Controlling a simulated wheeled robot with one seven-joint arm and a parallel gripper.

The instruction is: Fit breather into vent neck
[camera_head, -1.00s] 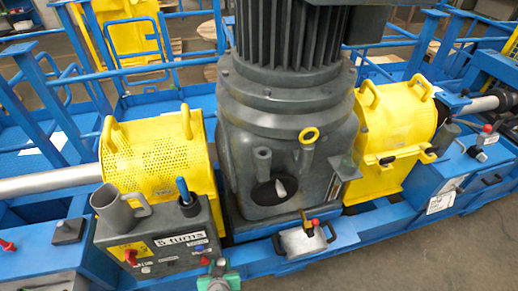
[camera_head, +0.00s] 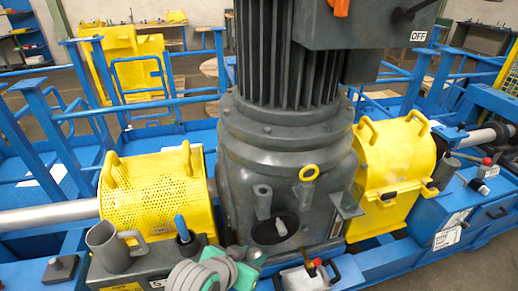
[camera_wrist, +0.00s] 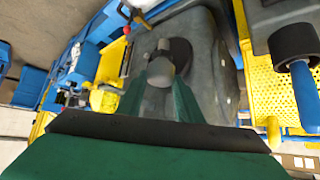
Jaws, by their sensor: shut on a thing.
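My gripper (camera_wrist: 160,88) has green fingers, shut on a grey part with a rounded top, which looks like the breather (camera_wrist: 160,71). In the head view my gripper (camera_head: 245,262) is low in the picture, in front of the gearbox and left of its dark round port. The breather is hard to make out there. A short upright grey stub on the gearbox front (camera_head: 262,198), left of a yellow ring, looks like the vent neck. It stands up and behind my gripper, clear of it.
The grey gearbox (camera_head: 285,165) stands between two yellow guards (camera_head: 155,190) (camera_head: 398,165). A grey mug (camera_head: 108,245) and a blue-handled tool (camera_head: 182,228) stand on the box at left. A red-handled part (camera_head: 308,275) lies low in front. The dark port (camera_head: 275,230) has a pale knob.

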